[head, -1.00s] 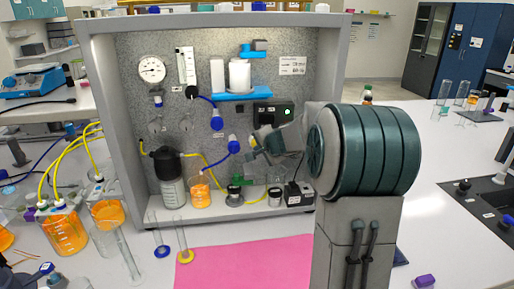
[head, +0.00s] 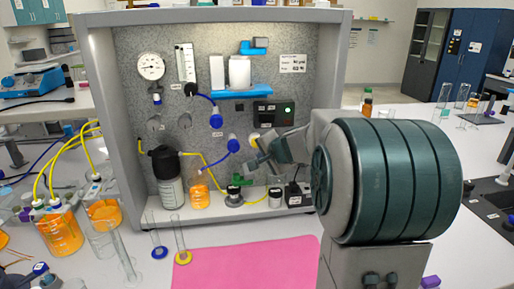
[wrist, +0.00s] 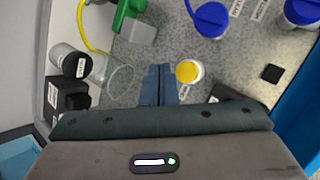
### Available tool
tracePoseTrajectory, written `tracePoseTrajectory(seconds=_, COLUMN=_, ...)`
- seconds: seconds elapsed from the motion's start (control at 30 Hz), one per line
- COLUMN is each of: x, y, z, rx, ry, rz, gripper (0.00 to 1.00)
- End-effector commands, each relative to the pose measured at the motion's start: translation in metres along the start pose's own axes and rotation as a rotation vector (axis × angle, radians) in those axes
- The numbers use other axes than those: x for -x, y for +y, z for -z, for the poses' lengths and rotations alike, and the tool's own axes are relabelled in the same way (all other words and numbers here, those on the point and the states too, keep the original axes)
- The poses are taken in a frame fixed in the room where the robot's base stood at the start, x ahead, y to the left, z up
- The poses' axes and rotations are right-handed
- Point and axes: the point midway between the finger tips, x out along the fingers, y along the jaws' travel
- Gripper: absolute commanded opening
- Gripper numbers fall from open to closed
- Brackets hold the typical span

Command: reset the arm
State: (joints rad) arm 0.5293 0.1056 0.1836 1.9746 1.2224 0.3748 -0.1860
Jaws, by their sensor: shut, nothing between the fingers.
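My gripper (head: 254,166) is in front of the grey speckled back panel of the rig (head: 290,100), at its lower right. In the wrist view my gripper's two fingers (wrist: 159,84) are together with nothing between them. A yellow-capped white fitting (wrist: 188,72) shows just right of the fingertips in the wrist view. I cannot tell how far it is from them. A green valve (wrist: 128,14) shows at the upper left of the wrist view. My large arm joint hides the rig's right front corner in the head view.
A dark bottle (head: 169,180), a small orange bottle (head: 200,196) and a black box (head: 299,195) stand on the rig floor. A pink mat (head: 245,265) lies in front, with two thin glass cylinders beside it. Orange-filled bottles (head: 60,232) with yellow tubes stand left.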

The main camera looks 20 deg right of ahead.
Motion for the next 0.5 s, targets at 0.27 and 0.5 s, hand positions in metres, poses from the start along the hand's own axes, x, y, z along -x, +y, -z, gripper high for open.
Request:
tracePoseTrajectory(seconds=0.27, x=0.0009, y=0.0003, z=-0.0001, rx=-0.001, ry=0.000, rz=0.000, gripper=0.00)
tracePoseTrajectory(seconds=0.5, x=0.0027, y=-0.0005, z=-0.0056, rx=0.015, ry=-0.010, rz=-0.002, gripper=0.00)
